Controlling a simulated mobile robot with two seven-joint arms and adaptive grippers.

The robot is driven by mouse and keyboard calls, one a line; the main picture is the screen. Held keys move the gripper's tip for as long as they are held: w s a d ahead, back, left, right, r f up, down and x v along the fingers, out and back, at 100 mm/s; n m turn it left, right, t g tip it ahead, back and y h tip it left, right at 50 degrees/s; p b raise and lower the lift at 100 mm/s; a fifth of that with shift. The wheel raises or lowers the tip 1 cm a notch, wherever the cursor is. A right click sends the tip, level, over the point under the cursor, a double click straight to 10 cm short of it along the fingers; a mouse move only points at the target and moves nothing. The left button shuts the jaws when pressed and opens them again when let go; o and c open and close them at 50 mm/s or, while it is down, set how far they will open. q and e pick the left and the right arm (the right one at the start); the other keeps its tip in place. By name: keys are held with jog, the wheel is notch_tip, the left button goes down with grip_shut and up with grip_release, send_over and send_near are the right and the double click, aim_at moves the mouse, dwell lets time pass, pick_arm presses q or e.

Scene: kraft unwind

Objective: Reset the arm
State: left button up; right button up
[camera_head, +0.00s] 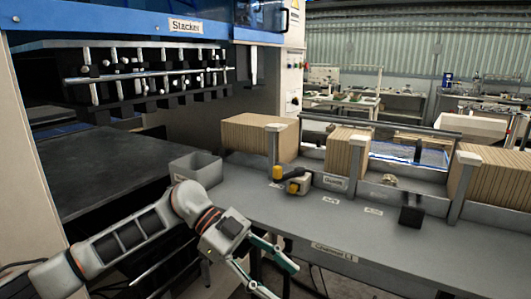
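My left arm comes in from the lower left. Its gripper (282,277) hangs over the front edge of the grey table, at the bottom of the picture. Its two green-and-white fingers are apart, with nothing seen between them, so it is open and empty. The lower finger reaches near the bottom edge of the picture. My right arm and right gripper are not in view.
The grey table (375,235) carries a grey bin (196,170), a yellow-and-black tool (293,180) and a black block (411,211). Brown stacks (258,138) stand behind posts. The stacker machine (150,60) rises at left. The table's front middle is clear.

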pick_arm(q)
jog(key=s+d+h, duration=0.2)
jog(key=d+h, duration=0.4)
jog(key=w+a+f+n+t, duration=0.35)
jog(key=n+t, duration=0.25)
jog(key=t, duration=0.3)
jog(key=w+a+f+n+t, duration=0.2)
jog(key=a+n+t, duration=0.3)
jog(key=t, duration=0.5)
jog(key=s+a+f+n+t+y, duration=0.1)
jog(key=a+f+n+y, duration=0.3)
jog(key=f, duration=0.3)
jog(key=a+f+n+t+y, duration=0.2)
jog(key=a+f+n+y, duration=0.2)
jog(key=a+f, duration=0.15)
jog(key=s+a+f+n+g+y, duration=0.1)
jog(key=s+a+f+g+y, duration=0.2)
jog(key=s+a+f, duration=0.3)
jog(key=s+a+f+n+g+y, duration=0.1)
jog(key=s+a+f+g+y, duration=0.2)
jog(key=s+f, duration=0.9)
jog(key=a+f+y, duration=0.1)
jog(key=a+f, duration=0.2)
jog(key=shift+s+a+f, duration=0.2)
jog(key=shift+a, duration=0.15)
